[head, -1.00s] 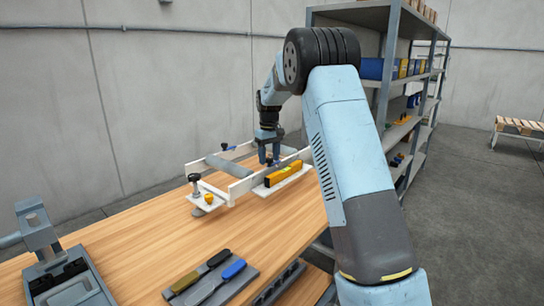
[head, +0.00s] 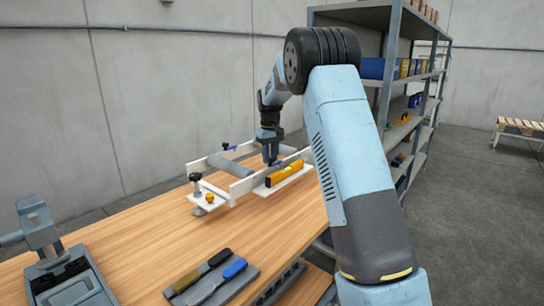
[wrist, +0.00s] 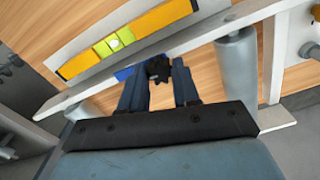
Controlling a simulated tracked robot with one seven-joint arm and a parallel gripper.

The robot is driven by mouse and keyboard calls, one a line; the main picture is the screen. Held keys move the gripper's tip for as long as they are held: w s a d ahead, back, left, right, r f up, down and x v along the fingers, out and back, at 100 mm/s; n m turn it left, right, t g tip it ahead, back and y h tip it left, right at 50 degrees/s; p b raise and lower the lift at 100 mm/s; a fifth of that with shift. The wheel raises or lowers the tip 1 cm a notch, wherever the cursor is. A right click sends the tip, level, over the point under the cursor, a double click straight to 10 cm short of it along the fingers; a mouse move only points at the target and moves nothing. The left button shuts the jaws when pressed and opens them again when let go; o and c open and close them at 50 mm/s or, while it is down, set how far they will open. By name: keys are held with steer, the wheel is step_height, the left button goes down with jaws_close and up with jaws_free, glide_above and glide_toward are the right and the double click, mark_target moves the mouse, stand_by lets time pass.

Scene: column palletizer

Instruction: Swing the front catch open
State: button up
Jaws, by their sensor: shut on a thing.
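The front catch (wrist: 125,73) shows in the wrist view as a small blue piece beside the white rail, with a black knob-like part at my fingertips. My gripper (wrist: 158,74) is shut on that dark part, close against the rail. In the head view my gripper (head: 270,160) points down at the far side of the white frame's front rail. A bit of blue shows beside the fingers there. The fingers and rail hide most of the catch, so its exact angle cannot be told.
A yellow level (head: 284,173) lies on a white plate in front of the rail. Grey rollers (head: 230,167) cross the frame. Another blue-handled catch (head: 227,146) sits at the back left. Tools lie on a grey tray (head: 242,285) at the front. A shelf (head: 372,83) stands right.

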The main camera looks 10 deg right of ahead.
mark_target(270, 158)
steer(key=m, duration=0.5)
steer(key=shift+d+m, duration=0.15)
steer(key=shift+m, duration=0.15)
steer(key=m, duration=0.4)
steer(key=shift+m, duration=0.4)
steer(key=o, duration=1.1)
steer(key=shift+c, duration=0.2)
step_height(270, 158, up, 14)
steer(key=shift+f, duration=0.15)
